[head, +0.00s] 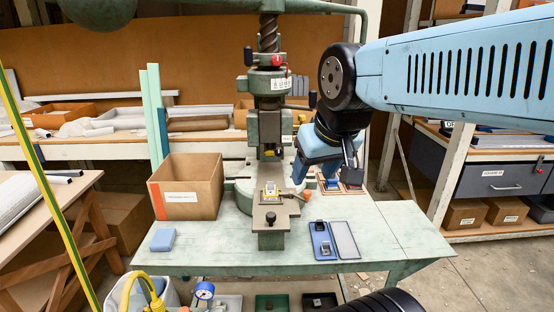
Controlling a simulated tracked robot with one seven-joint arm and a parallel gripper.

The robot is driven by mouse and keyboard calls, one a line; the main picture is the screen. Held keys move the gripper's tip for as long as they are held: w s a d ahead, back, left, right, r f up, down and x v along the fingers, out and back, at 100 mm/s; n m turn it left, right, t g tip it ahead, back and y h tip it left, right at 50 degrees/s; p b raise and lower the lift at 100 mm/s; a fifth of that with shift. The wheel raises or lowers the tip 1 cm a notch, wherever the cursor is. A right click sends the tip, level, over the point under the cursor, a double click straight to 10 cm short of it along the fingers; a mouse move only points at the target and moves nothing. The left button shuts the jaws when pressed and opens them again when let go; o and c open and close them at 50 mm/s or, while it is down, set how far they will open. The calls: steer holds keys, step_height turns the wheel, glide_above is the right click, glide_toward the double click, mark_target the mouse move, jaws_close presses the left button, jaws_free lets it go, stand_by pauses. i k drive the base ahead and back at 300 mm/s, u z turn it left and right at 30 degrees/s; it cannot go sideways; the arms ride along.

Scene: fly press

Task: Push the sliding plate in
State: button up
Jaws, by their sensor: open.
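The sliding plate (271,219) is a dark grey plate sticking out from the green press (270,120) toward the front of the bench. A small yellow-framed fixture with a pale part (270,189) sits on it, below the press ram. An orange-tipped handle (303,195) shows at the plate's right side. My gripper (300,178) hangs from the blue arm just right of the press, close to the plate's right side and above the orange tip. It is open. Its fingers are small and partly hidden by the wrist, so I cannot tell whether they touch anything.
A cardboard box (187,190) and a blue block (163,239) stand left of the plate. A blue tray with small dark parts (322,240) and a grey tray (345,240) lie to its right. The bench top (395,235) is clear at the far right.

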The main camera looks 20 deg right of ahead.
mark_target(268, 217)
steer(key=u, duration=0.85)
steer(key=k, duration=1.45)
steer(key=z, duration=0.8)
steer(key=i, duration=1.05)
